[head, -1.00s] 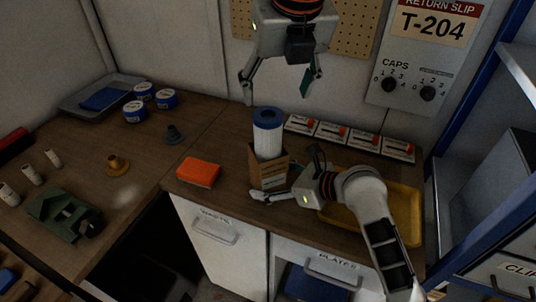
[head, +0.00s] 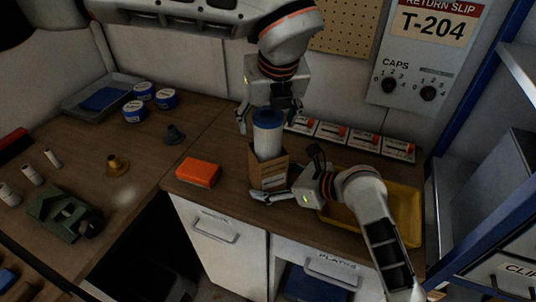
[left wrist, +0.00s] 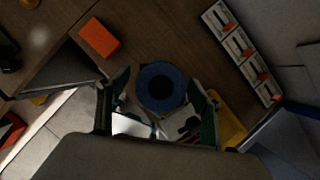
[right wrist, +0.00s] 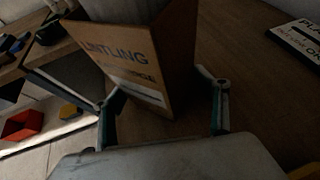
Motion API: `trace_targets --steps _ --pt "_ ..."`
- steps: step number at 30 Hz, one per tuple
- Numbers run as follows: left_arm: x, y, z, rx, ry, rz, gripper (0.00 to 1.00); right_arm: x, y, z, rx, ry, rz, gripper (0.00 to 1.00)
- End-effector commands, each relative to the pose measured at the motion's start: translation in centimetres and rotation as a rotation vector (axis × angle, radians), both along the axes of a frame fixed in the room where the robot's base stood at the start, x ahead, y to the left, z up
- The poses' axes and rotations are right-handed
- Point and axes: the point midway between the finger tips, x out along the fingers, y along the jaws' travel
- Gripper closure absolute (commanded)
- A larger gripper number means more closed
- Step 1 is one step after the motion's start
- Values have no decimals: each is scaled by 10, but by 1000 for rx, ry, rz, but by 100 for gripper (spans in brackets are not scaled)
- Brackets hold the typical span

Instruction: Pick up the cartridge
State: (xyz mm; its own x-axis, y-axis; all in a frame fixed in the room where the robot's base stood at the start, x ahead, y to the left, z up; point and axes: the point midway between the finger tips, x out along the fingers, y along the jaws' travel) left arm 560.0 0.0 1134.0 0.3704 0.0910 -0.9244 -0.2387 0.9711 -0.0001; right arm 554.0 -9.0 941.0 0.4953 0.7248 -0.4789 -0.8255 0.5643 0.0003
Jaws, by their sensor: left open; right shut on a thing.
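The cartridge (head: 268,138) is a white pleated cylinder with a blue end cap. It stands upright in an open cardboard box (head: 268,177), its upper part sticking out. My left gripper (head: 269,113) points down over it, open, with a finger on each side of the blue cap. In the left wrist view the cap (left wrist: 161,87) is a blue ring with a dark centre, between the spread fingers. My right gripper (head: 276,192) is shut on the box low down; the printed box (right wrist: 150,65) shows between its fingers in the right wrist view.
An orange block (head: 198,172) lies left of the box. A yellow tray (head: 408,200) is at the right, partly behind my right arm. Several white cards with red marks (head: 332,131) line the back edge. Blue-and-white tins (head: 136,111) stand on the left counter.

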Motion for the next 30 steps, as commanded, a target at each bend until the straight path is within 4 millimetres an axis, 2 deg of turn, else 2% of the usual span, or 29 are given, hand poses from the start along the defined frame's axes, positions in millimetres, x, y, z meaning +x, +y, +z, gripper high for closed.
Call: trace_targets --steps 4,5,11,12,19,22,26,30 --pt "0 0 0 0 -1 0 35 0 0 -1 -3 1 -1 39" --pt "0 0 1 0 -1 0 40 0 0 -1 -3 1 -1 39" --pt "0 0 1 0 -1 0 92 0 0 -1 -2 2 0 39" --pt "0 0 1 -1 -1 0 96 0 0 -1 -2 2 0 39" --pt "0 0 2 -1 -2 1 96 0 0 -1 -2 2 0 39" --pt "1 0 9 -1 -3 1 96 0 0 -1 -2 2 0 39" --pt "1 -1 30 -3 -6 2 96 0 0 -1 -2 2 0 39" --pt "1 0 65 -3 -8 3 96 0 0 -1 -3 1 -1 39"
